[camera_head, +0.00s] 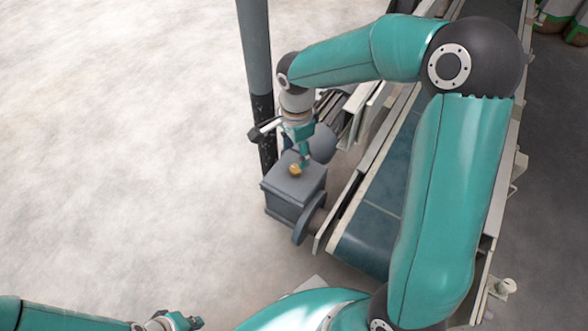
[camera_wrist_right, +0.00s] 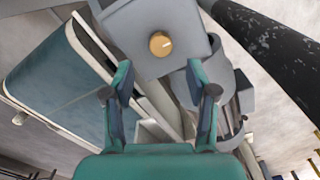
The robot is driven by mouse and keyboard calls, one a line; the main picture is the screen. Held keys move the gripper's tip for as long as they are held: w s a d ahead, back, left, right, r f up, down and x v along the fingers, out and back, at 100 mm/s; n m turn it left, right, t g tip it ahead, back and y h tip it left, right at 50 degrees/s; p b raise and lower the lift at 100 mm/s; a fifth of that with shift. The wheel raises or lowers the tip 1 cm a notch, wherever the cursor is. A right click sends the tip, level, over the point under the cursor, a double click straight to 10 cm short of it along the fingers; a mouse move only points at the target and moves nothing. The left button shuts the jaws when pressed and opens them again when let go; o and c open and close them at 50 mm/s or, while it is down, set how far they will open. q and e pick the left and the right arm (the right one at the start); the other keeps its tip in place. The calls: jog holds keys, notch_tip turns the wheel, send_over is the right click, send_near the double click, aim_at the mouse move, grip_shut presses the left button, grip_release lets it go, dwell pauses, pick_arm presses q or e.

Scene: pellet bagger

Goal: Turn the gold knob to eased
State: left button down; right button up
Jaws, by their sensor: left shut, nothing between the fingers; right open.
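The gold knob (camera_head: 295,170) sits on top of a grey box (camera_head: 287,198) beside the conveyor. In the right wrist view the knob (camera_wrist_right: 161,44) is a round gold disc with a pale mark on its face, on the box's grey face (camera_wrist_right: 190,15). My right gripper (camera_head: 303,160) is right above the knob in the head view. In the wrist view its fingers (camera_wrist_right: 161,82) are spread apart with nothing between them, and the knob lies beyond the tips. My left gripper (camera_head: 190,322) is shut and empty at the bottom left, far from the box.
The conveyor belt (camera_head: 372,235) runs along the right of the box, with pale side rails. A dark post (camera_head: 258,60) stands behind the box and also shows in the wrist view (camera_wrist_right: 275,50). The pale floor (camera_head: 120,150) on the left is clear.

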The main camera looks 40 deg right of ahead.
aim_at(296, 169)
notch_tip(296, 169, down, 6)
jog(key=shift+f+b, duration=0.1)
jog(key=shift+b, duration=0.6)
jog(key=c, duration=1.1)
jog(key=shift+a, duration=0.25)
jog(key=shift+d, duration=0.2)
